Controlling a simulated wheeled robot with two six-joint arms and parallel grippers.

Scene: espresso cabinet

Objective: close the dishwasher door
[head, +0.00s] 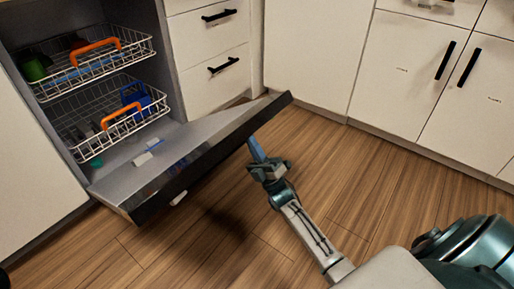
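The dishwasher door (190,160) is open, hinged down at the bottom of the dishwasher, and tilts slightly above the floor. Inside the dishwasher are an upper rack (95,70) and a lower rack (100,120), both with orange handles. My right gripper (257,150) is at the door's right outer end, with its blue fingers close against or under the door's edge. I cannot tell whether they touch it, or whether the fingers are open or shut. My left gripper is not in view.
White drawers (210,45) with black handles stand right of the dishwasher, and white cabinets (415,70) line the back right. Green and blue dishes sit in the racks. The wooden floor (330,150) is clear in front of the cabinets.

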